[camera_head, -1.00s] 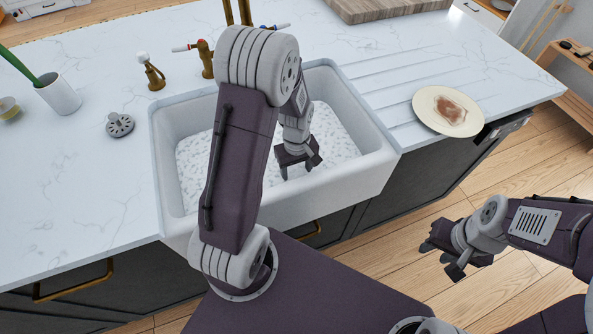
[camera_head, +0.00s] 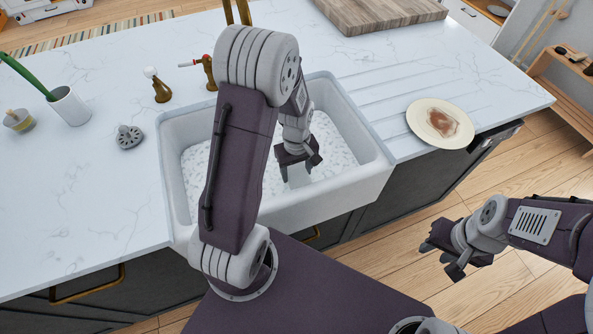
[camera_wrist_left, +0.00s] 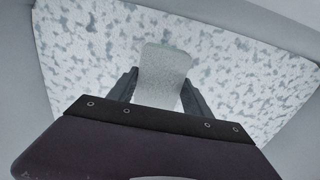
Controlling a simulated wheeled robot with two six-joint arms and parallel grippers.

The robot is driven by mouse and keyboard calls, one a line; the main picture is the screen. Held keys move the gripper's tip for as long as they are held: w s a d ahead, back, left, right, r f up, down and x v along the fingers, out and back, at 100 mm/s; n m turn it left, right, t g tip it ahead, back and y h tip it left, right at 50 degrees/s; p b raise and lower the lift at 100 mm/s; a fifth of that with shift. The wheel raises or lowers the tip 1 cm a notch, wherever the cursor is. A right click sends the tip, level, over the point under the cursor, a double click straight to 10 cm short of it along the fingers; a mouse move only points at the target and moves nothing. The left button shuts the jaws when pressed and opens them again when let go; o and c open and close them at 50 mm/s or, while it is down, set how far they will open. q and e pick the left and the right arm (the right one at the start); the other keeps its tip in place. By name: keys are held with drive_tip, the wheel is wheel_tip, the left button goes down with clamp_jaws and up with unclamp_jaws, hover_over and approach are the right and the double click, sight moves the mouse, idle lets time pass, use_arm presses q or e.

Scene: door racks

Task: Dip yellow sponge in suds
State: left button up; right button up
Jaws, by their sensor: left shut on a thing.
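My left gripper (camera_head: 299,163) points down inside the white sink (camera_head: 352,188), low over white, speckled suds (camera_head: 335,145). It is shut on a pale block, likely the sponge (camera_head: 299,178), which looks whitish-grey rather than yellow. In the left wrist view the sponge (camera_wrist_left: 163,75) sticks out between the two dark fingers, with the suds (camera_wrist_left: 95,50) around and behind it. I cannot tell whether its far end touches the suds. My right gripper (camera_head: 442,259) is open and empty, over the floor in front of the counter.
A dirty plate (camera_head: 418,119) lies on the grooved drainboard right of the sink. A brass tap handle (camera_head: 157,85), a grey strainer (camera_head: 129,137), a white cup (camera_head: 70,105) and a small brush (camera_head: 18,120) stand left and behind. A wooden board (camera_head: 380,12) lies at the back.

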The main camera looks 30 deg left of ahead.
wheel_tip(320, 180, up, 20)
drive_tip(key=p, duration=1.8)
drive_tip(key=shift+p, duration=0.35)
drive_tip(key=shift+f, duration=0.15)
